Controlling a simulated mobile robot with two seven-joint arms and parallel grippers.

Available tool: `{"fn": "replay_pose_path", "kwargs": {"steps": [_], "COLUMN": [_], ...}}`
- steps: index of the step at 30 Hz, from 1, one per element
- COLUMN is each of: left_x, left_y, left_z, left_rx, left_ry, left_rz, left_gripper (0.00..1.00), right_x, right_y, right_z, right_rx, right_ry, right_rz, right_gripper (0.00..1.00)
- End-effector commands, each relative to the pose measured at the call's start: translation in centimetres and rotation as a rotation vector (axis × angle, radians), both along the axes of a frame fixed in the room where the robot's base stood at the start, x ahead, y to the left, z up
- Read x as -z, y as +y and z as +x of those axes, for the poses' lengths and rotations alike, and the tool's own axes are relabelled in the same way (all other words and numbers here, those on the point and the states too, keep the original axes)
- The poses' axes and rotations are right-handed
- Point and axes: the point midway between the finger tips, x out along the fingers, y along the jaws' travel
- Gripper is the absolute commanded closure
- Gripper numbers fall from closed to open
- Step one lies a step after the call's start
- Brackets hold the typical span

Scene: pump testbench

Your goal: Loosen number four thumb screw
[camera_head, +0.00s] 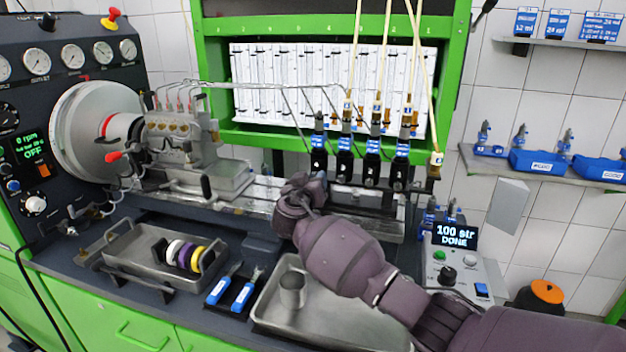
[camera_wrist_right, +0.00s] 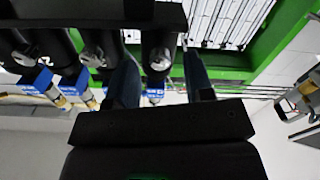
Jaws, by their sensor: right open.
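Several black injector holders with blue labels hang in a row in the head view; the leftmost one (camera_head: 319,158) is just above my right gripper (camera_head: 312,185). The right wrist view, turned upside down, shows silver thumb screws on the holders. One thumb screw (camera_wrist_right: 160,60) lies between the two spread fingers of my right gripper (camera_wrist_right: 163,72), in line with them; I cannot tell whether they touch it. Another thumb screw (camera_wrist_right: 96,57) is left of the fingers. I cannot read which screw is number four. My left gripper is out of view.
The bench rail (camera_head: 250,203) runs behind my right gripper. A metal tray (camera_head: 275,322) with a cup (camera_head: 292,291) lies beneath my right arm. Neighbouring holders (camera_head: 346,160) stand close on the right. A control box (camera_head: 462,262) reads "100 str DONE".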

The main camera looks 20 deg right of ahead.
Motion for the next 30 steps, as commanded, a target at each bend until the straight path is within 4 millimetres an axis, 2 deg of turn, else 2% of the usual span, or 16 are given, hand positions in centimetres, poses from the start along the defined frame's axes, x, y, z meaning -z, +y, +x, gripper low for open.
{"fn": "replay_pose_path", "kwargs": {"steps": [6,15,24,30], "left_x": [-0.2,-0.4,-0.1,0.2], "left_y": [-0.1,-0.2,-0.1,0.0], "left_z": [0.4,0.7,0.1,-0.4], "left_rx": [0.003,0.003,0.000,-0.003], "left_ry": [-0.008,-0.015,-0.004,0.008], "left_rz": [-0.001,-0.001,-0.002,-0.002], "left_gripper": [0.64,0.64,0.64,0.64], "right_x": [0.0,0.0,0.0,0.0], "right_y": [-0.8,-0.8,-0.8,-0.8], "right_z": [1.1,1.2,1.2,1.2], "right_rx": [0.001,0.000,0.000,0.000], "right_ry": [0.001,0.000,0.000,0.006], "right_rz": [0.000,0.001,0.001,-0.007], "right_gripper": [0.52,0.54,1.00,1.00]}}
